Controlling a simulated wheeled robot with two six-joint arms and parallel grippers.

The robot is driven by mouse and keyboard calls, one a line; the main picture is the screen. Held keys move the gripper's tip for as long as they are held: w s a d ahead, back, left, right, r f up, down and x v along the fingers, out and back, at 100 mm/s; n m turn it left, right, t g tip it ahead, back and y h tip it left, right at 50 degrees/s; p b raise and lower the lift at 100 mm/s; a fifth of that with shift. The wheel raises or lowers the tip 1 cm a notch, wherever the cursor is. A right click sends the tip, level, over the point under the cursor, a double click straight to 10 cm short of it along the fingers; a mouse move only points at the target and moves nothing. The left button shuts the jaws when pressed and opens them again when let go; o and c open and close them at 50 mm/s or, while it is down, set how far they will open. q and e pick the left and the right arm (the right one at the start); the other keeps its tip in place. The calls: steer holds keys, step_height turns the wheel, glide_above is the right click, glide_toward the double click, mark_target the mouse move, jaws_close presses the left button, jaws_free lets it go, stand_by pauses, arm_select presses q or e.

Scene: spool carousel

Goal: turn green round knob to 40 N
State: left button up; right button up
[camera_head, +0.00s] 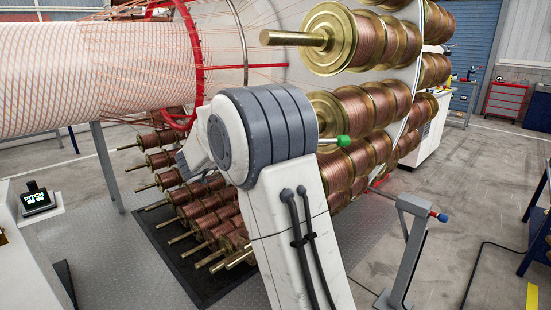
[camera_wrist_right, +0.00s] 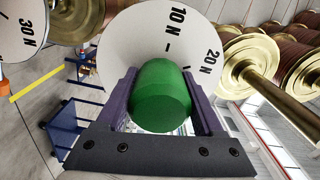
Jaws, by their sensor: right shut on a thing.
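The green round knob (camera_wrist_right: 160,97) fills the middle of the right wrist view, in front of a white dial (camera_wrist_right: 135,35). The dial shows the marks 10 N and 20 N above and to the right of the knob. No pointer on the knob can be made out. My right gripper (camera_wrist_right: 163,85) has its two purple fingers on either side of the knob and is shut on it. In the head view, my right arm hides this gripper. My left gripper is in neither view.
A white disc marked 30 N (camera_wrist_right: 22,32) stands at the wrist view's left edge. Brass-flanged copper spools (camera_head: 352,40) crowd around my arm in the head view. A small green-tipped part (camera_head: 343,140) shows beside it.

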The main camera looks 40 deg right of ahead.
steer(key=m+b, duration=0.2)
steer(key=b, duration=0.2)
steer(key=m+b, duration=0.3)
steer(key=b, duration=0.1)
steer(key=m+b, duration=0.2)
steer(key=b, duration=0.1)
steer(key=shift+f+b, duration=0.25)
steer(key=shift+b, duration=0.15)
steer(key=shift+r+m+b, duration=0.2)
steer(key=shift+m+b, duration=0.75)
steer(key=shift+m, duration=0.05)
steer(key=shift+r, duration=0.1)
steer(key=o, duration=1.4)
steer(key=shift+c, duration=0.2)
steer(key=shift+a, duration=0.1)
steer(key=a, duration=1)
steer(key=shift+s+a, duration=0.2)
steer(key=shift+s, duration=0.25)
